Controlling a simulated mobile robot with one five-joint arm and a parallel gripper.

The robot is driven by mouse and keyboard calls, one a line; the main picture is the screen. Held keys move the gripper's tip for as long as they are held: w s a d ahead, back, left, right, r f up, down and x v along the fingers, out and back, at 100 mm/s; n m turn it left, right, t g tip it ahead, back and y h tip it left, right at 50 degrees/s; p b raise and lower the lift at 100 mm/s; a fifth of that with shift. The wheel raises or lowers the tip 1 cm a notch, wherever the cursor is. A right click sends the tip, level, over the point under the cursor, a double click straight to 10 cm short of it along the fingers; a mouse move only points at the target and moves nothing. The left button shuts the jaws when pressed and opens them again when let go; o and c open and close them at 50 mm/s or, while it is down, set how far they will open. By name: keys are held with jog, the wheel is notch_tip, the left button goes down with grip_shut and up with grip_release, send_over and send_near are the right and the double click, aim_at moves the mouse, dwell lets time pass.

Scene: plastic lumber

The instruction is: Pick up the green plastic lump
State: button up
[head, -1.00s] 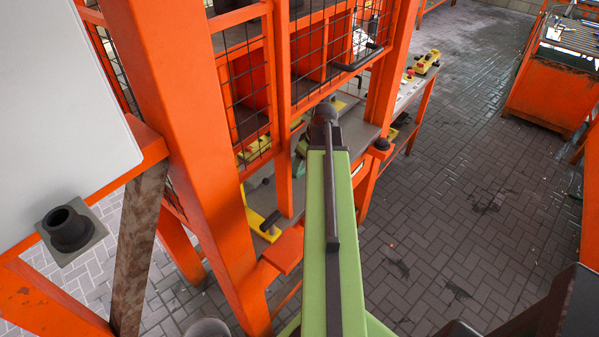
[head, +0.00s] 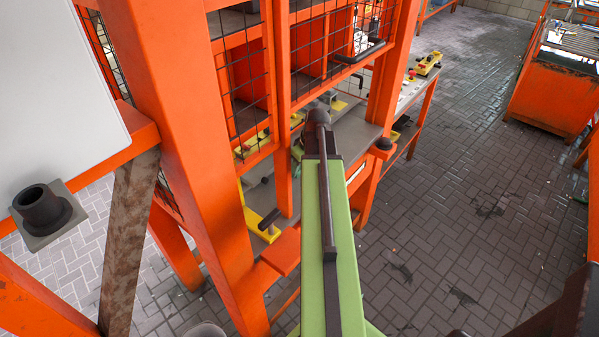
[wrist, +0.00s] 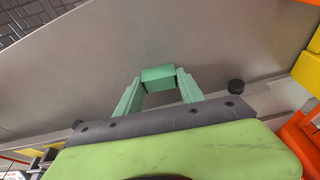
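The green plastic lump (wrist: 158,75) is a small teal-green block in the wrist view. It lies between the tips of my gripper (wrist: 159,80), over a grey metal surface (wrist: 215,40). The two teal fingers appear to touch its left and right sides, so my gripper looks shut on it. Whether the lump is clear of the surface cannot be told. In the head view my green arm link covers much of the worktop (head: 352,140), and the grip cannot be made out there.
An orange post (head: 185,150) and wire mesh (head: 240,70) stand close to the left of my arm. Yellow parts (head: 262,222) are on the bench inside the frame. A white panel (head: 60,80) is at the left. Paved floor (head: 470,180) is open to the right.

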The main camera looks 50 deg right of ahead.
jog(key=c, duration=0.7)
jog(key=shift+r, duration=0.15)
jog(key=shift+c, duration=0.2)
